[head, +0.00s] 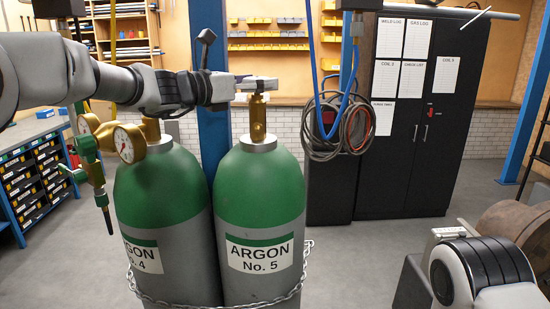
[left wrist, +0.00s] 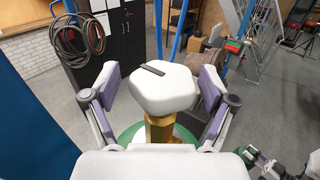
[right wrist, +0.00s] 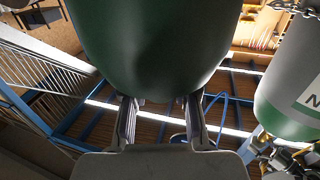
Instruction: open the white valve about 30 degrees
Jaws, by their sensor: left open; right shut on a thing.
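The white valve knob (left wrist: 165,88) has a black mark on top and sits on a brass stem (left wrist: 160,130) in the left wrist view. In the head view the brass valve (head: 258,118) tops the green ARGON No. 5 cylinder (head: 262,195). My left gripper (head: 250,84) is open at the valve top. In the left wrist view its pads (left wrist: 160,90) stand on both sides of the knob with gaps.
ARGON No. 4 (head: 160,190) stands left of No. 5, with a brass and green gauge regulator (head: 128,143). A chain (head: 262,298) runs around both cylinders. Behind are a blue post (head: 212,130), a black cabinet (head: 425,130) and coiled hoses (head: 335,130).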

